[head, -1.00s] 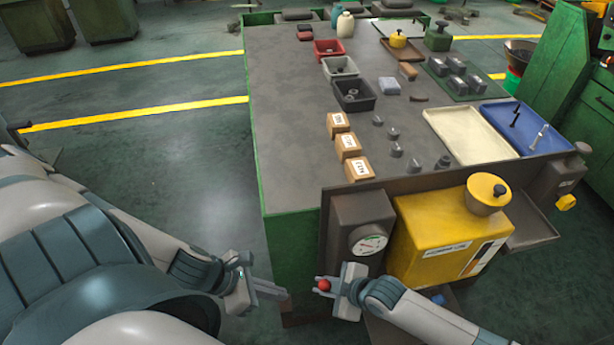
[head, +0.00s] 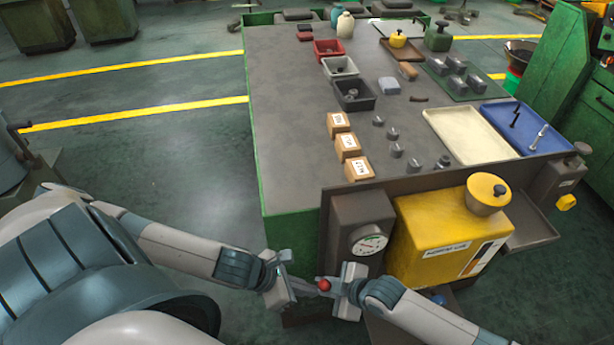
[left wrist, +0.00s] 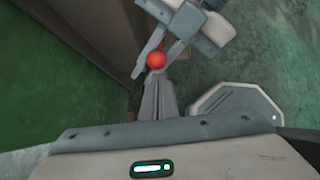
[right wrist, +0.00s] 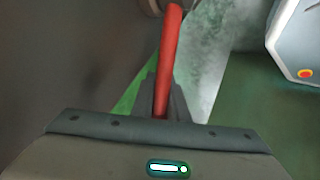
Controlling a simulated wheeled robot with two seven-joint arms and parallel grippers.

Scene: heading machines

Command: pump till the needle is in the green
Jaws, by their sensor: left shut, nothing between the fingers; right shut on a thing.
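The round white gauge (head: 369,241) sits on a grey housing at the front of the bench. Its dial has a coloured arc; the needle is too small to read. A red pump lever (right wrist: 171,55) runs between my right gripper's fingers in the right wrist view. My right gripper (head: 337,287) is shut on the lever, just below the gauge. My left gripper (head: 313,286) is shut and empty, its tips close beside the ball; contact is unclear.
A yellow lube tank (head: 435,235) stands right of the gauge. The grey bench top (head: 290,120) above holds labelled wooden blocks (head: 347,145), small bins (head: 354,94), a cream tray (head: 465,135) and a blue tray (head: 540,138).

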